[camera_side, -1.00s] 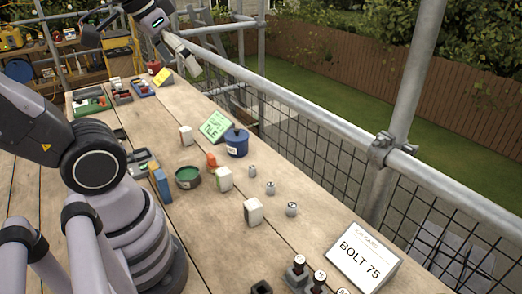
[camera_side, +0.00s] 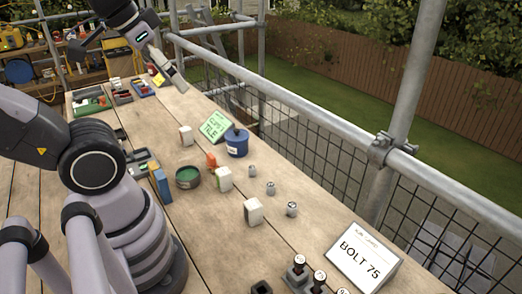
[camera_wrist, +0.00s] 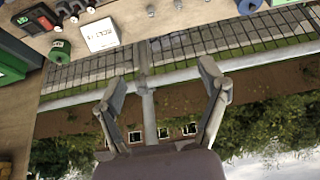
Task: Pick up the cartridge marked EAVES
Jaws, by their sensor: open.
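I cannot read the word EAVES on anything in either view, so I cannot tell which item is the marked cartridge. My gripper (camera_side: 180,86) hangs in the air over the far right part of the bench, apart from these things. In the wrist view my gripper (camera_wrist: 162,76) is open, with nothing between the fingers.
A blue pot (camera_side: 236,143), a green tin (camera_side: 188,178) and a green sign (camera_side: 214,127) stand mid-bench. A BOLT 75 card (camera_side: 364,258) stands at the near end. A scaffold rail (camera_side: 300,104) runs along the right. In the wrist view a white card (camera_wrist: 100,35) lies upper left.

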